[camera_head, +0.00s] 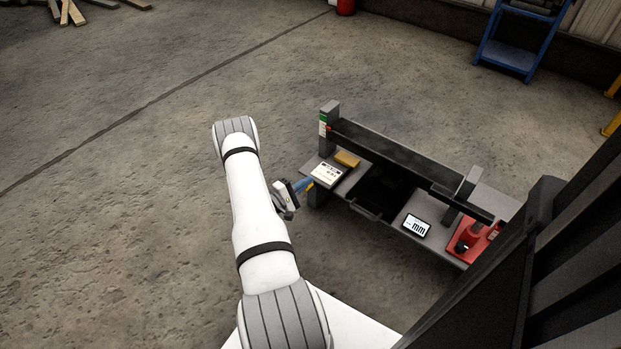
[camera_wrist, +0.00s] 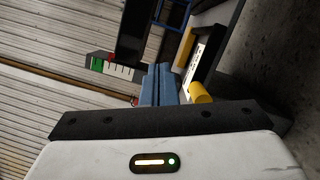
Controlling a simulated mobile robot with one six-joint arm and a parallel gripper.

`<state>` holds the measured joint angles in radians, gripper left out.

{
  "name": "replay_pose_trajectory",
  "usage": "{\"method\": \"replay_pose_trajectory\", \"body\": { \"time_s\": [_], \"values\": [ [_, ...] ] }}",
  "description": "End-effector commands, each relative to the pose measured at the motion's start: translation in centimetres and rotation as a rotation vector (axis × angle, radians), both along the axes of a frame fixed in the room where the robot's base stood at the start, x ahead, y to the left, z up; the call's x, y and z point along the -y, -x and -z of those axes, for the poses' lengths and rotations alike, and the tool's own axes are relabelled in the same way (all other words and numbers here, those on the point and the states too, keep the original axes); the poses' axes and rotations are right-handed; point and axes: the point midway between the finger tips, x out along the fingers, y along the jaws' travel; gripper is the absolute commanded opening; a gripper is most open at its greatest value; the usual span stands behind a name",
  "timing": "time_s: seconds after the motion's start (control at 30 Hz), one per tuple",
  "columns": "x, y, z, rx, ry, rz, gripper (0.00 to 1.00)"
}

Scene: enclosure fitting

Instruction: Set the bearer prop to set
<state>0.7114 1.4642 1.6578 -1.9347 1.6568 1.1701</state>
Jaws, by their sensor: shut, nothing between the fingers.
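My gripper (camera_head: 303,185) is at the left end of the grey bench fixture. Its blue fingers (camera_wrist: 159,82) are together and empty in the wrist view. A yellow round-ended piece (camera_wrist: 200,93) is just right of the fingers in the wrist view, apart from them as far as I can see. I cannot tell for sure which part is the bearer prop, or its setting. A post with a green, white and red marking (camera_head: 323,125) stands at the fixture's left end; it also shows in the wrist view (camera_wrist: 112,68).
A dark beam (camera_head: 390,152) runs along the fixture's back. A white label plate (camera_head: 328,175), a yellow block (camera_head: 347,159), a small "mm" display (camera_head: 416,226) and a red tray (camera_head: 462,250) are on the fixture. A blue step stand (camera_head: 508,55) is far behind.

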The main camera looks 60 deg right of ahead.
Motion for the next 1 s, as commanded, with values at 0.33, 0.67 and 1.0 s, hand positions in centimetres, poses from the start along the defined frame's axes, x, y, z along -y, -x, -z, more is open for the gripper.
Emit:
{"method": "replay_pose_trajectory", "body": {
  "time_s": [0.33,0.67,1.0],
  "values": [
    [-1.8,-0.6,0.0,-0.003,-0.002,-0.004,0.00],
    [-6.6,-2.2,0.5,-0.001,-0.001,-0.003,0.00],
    [-7.3,-2.3,0.7,0.000,0.000,0.002,0.00]
  ]
}}
